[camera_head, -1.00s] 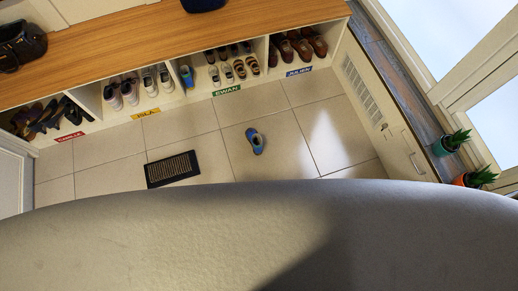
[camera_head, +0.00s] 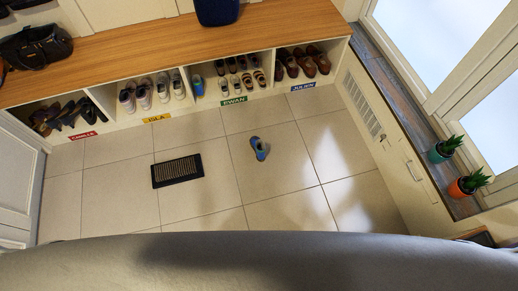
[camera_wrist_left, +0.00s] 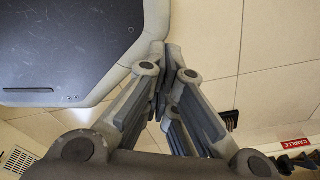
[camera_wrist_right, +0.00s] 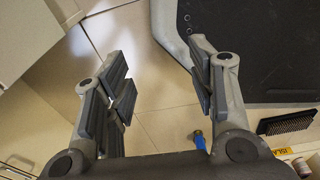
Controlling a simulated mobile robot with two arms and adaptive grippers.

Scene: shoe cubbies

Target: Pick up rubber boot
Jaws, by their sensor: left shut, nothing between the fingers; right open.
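A blue rubber boot (camera_head: 259,147) with a tan-brown part lies alone on the tiled floor in the head view, in front of the shoe cubbies. It also shows in the right wrist view (camera_wrist_right: 200,141), small, far below and beyond the right finger. A similar blue boot (camera_head: 197,85) stands in the cubby above the green EWAN label. My right gripper (camera_wrist_right: 158,75) is open and empty, well above the floor. My left gripper (camera_wrist_left: 175,70) is shut and empty, also above the floor. Neither gripper shows in the head view.
The wooden-topped cubby bench (camera_head: 150,52) runs along the back with several pairs of shoes. A dark doormat (camera_head: 178,170) lies left of the boot. Two potted plants (camera_head: 437,153) stand on the right ledge. The floor around the boot is clear.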

